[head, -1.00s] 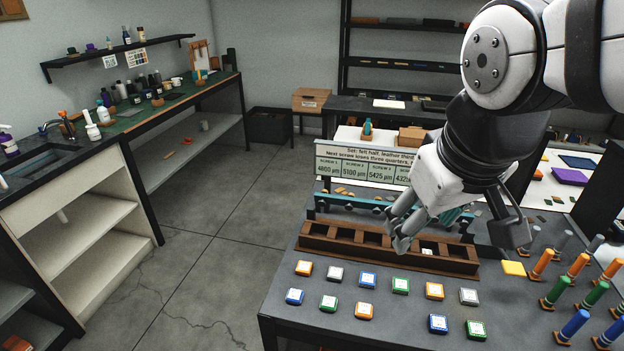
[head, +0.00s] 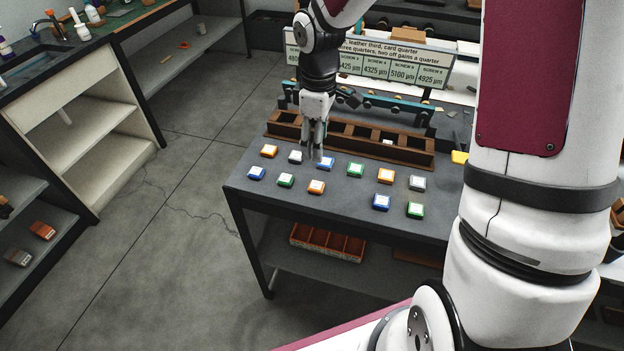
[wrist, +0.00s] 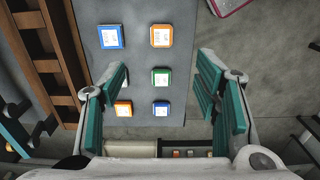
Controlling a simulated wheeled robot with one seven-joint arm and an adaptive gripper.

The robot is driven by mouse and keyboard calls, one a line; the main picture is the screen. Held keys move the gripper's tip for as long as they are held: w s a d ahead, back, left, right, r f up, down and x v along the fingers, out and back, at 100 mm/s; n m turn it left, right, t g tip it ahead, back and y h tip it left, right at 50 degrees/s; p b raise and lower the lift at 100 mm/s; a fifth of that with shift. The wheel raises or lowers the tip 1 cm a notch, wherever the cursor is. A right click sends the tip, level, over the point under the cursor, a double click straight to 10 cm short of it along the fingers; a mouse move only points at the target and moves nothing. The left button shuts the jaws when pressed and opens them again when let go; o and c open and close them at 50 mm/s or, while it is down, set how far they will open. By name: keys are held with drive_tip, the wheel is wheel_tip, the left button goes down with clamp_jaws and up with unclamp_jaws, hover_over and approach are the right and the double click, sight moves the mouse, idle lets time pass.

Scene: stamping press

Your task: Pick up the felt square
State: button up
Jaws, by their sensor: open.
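I cannot tell which piece is the felt square; labels are too small to read. Small square blocks with white labels stand in two rows on the dark bench (head: 340,204). My gripper (head: 318,158) points down over the back row, near a blue block (head: 326,164). It is open and empty, its teal pads apart in the wrist view (wrist: 162,72). That view shows an orange block (wrist: 161,36), a green block (wrist: 160,77) and a blue block (wrist: 161,108) in one column; blue, pale and orange blocks stand left.
A brown compartment tray (head: 405,155) runs behind the blocks, with a sign (head: 370,68) behind it. An orange divided box (head: 327,242) is on the lower shelf. Open floor (head: 150,245) lies left. My arm covers the bench's right side.

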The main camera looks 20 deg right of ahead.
hover_over(316, 185)
wheel_tip(316, 185, down, 9)
drive_tip(key=shift+d+r, duration=0.1)
wheel_tip(316, 185, down, 4)
drive_tip(key=shift+s+p, duration=0.1)
drive_tip(key=shift+p, duration=0.5)
drive_tip(key=shift+f, duration=0.55)
drive_tip(key=c, duration=1)
